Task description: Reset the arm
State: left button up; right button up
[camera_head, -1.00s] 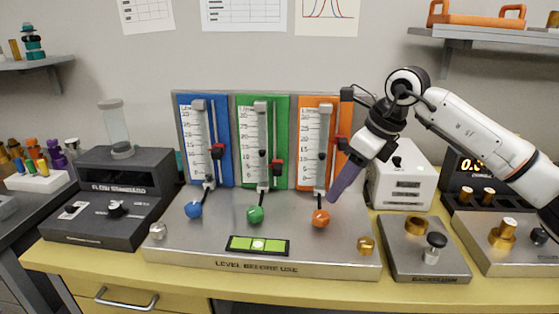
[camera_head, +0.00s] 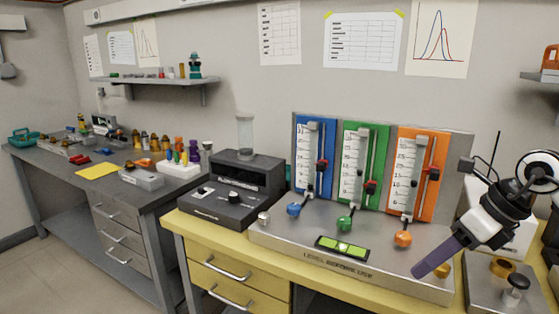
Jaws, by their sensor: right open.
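My right gripper (camera_head: 418,270) has purple fingers and comes in from the right. It is open, with nothing seen in it, and its fingers point down and left. The fingertips appear over the front right part of the metal base plate (camera_head: 380,268), below and right of the orange knob (camera_head: 403,239). I cannot tell how high above the plate they are. The right arm (camera_head: 505,210) covers part of the bench's right side. My left gripper is not in view.
Behind stand blue (camera_head: 312,150), green (camera_head: 368,165) and orange (camera_head: 420,170) flow meter panels. A dark flow standard box (camera_head: 235,190) with a clear cylinder (camera_head: 246,138) stands left. A grey bench (camera_head: 150,195) with several small items extends further left. Open floor (camera_head: 60,270) shows at lower left.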

jog(key=s+a+f+m+t+y, duration=0.1)
jog(key=s+a+m+t+y, duration=0.15)
jog(key=a+m+y, duration=0.7)
jog(key=s+a+f+n+t+y, duration=0.1)
jog(key=s+a+f+y, duration=0.2)
jog(key=a, duration=1.4)
jog(key=d+f+m+t+h, duration=0.45)
jog(key=f+m, duration=0.25)
jog(key=m, duration=0.4)
jog(key=d+f+m+t+h, duration=0.4)
jog(key=f+m, duration=0.3)
jog(key=m, duration=0.4)
jog(key=s+d+f+m+g+h, duration=0.2)
jog(key=s+f+m+g+h, duration=0.3)
jog(key=s+f, duration=1.3)
jog(key=m+g, duration=0.2)
jog(key=m, duration=0.2)
jog(key=shift+s+h, duration=0.3)
jog(key=shift+s, duration=0.1)
